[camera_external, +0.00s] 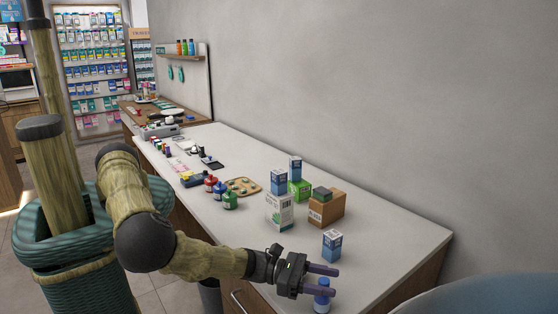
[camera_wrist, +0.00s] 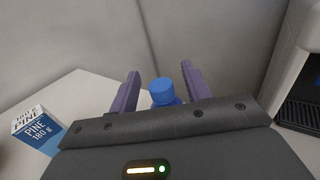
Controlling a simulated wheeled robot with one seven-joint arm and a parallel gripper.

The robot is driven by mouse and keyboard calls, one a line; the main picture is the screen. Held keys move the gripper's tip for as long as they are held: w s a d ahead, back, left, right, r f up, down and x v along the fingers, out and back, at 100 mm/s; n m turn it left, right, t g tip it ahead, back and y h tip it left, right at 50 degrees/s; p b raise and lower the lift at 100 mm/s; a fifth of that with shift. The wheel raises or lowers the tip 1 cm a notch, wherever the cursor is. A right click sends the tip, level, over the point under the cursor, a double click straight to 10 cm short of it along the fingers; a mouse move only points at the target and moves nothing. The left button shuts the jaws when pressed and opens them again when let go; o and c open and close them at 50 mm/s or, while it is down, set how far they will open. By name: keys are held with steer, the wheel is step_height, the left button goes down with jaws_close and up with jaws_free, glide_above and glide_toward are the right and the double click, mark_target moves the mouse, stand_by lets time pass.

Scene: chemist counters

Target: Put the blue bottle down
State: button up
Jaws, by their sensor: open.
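The blue bottle (camera_external: 322,296) stands upright on the near edge of the white counter, at the lower right of the external view. Its blue cap (camera_wrist: 162,90) shows between the fingers in the wrist view, and my gripper's body hides most of the rest. My gripper (camera_external: 331,279) is open, with its two purple fingers apart around the bottle. In the wrist view, the open fingers (camera_wrist: 159,82) have a gap on each side of the cap.
A blue-and-white box (camera_external: 332,245) stands just behind the bottle; it shows in the wrist view as a PINE box (camera_wrist: 38,130). A cardboard box (camera_external: 326,207) and a white carton (camera_external: 279,212) stand farther back. The counter (camera_external: 400,235) is clear at right.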

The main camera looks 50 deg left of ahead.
jaws_close()
stand_by(0.3)
step_height(320, 180, up, 10)
steer(key=shift+b, duration=0.9)
